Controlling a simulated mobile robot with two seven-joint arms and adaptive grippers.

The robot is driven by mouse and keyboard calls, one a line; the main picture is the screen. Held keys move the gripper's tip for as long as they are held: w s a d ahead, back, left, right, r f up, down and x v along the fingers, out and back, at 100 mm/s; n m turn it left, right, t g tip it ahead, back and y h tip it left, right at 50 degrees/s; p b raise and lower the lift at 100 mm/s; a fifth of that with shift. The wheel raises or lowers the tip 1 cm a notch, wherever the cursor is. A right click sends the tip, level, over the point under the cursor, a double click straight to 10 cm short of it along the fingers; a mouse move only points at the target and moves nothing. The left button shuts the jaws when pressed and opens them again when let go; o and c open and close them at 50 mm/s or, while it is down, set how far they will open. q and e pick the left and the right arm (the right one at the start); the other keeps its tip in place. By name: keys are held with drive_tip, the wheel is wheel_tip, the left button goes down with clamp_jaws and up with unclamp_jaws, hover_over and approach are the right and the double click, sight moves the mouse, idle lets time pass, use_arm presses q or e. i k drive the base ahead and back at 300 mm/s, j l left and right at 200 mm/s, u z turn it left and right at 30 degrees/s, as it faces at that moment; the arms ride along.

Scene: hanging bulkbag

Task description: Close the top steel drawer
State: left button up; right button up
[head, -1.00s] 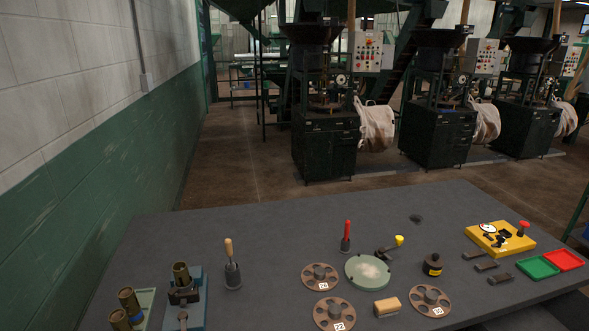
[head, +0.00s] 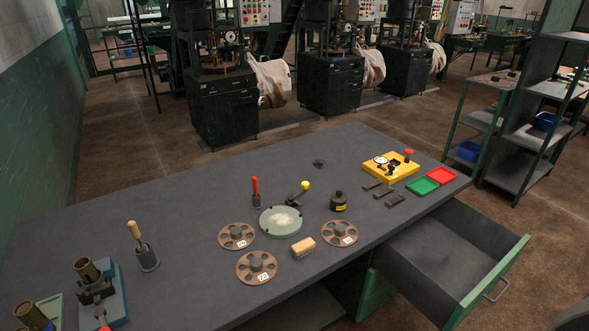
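The top steel drawer (head: 490,281) stands pulled out from under the right end of the grey workbench, at the lower right of the head view. It has a grey inside, which looks empty, and a green front edge. Its metal handle (head: 498,290) is on the outer face of the front. The green drawer cabinet (head: 376,296) shows below the bench top, left of the open drawer. Neither of my grippers can be made out in the head view. A dark shape is cut off at the bottom right corner, and I cannot tell what it is.
The workbench (head: 190,290) carries several discs, a round green plate (head: 281,221), a yellow fixture (head: 391,167), a green tray (head: 422,187) and a red tray (head: 441,176). A shelf rack (head: 535,135) stands behind the drawer at right. Brown floor shows right of the drawer.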

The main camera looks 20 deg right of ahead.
sight(444, 263)
drive_tip(key=z, duration=2.15)
drive_tip(key=i+l+u, duration=0.6)
drive_tip(key=l+u, duration=0.15)
drive_tip(key=l, duration=0.05)
